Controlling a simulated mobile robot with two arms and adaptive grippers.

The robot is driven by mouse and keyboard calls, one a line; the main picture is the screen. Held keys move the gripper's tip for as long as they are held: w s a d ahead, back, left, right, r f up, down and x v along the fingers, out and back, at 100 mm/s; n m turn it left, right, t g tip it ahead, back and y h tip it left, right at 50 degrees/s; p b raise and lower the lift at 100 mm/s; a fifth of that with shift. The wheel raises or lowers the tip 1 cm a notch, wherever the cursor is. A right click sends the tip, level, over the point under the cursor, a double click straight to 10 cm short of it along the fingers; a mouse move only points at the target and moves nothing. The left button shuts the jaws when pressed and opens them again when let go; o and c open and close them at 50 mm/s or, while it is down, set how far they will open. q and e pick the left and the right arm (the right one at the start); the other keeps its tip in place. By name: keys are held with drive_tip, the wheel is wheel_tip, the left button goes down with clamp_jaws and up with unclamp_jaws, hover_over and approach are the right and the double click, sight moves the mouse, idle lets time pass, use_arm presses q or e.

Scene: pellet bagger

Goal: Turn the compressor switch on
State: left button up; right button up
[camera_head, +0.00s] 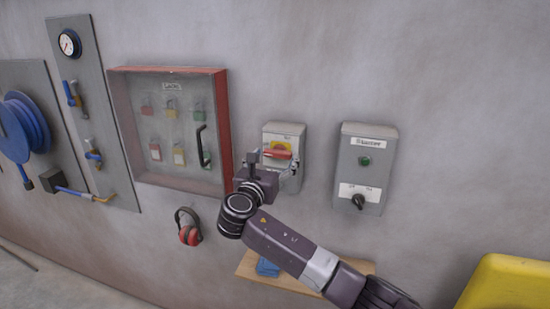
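A grey wall box with a red rotary handle on a yellow plate (278,150) is at the middle of the head view. The handle lies about level. A second grey box (364,165) to its right has a small label, a green lamp and a black knob (358,202). I cannot read for sure which box is the compressor switch. My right gripper (273,162) is in front of the red-handled box, fingers spread towards either side of the handle. Whether they touch it I cannot tell. The gripper hides the box's lower left part. My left gripper is not in view.
A red-framed cabinet (222,130) with several padlocks is close left of my gripper. Ear defenders (188,228) hang below it. A wooden shelf (250,268) with a blue item is under my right arm. Something yellow (508,285) stands lower right.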

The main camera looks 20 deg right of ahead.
drive_tip(key=c, duration=0.8)
drive_tip(key=shift+c, duration=0.2)
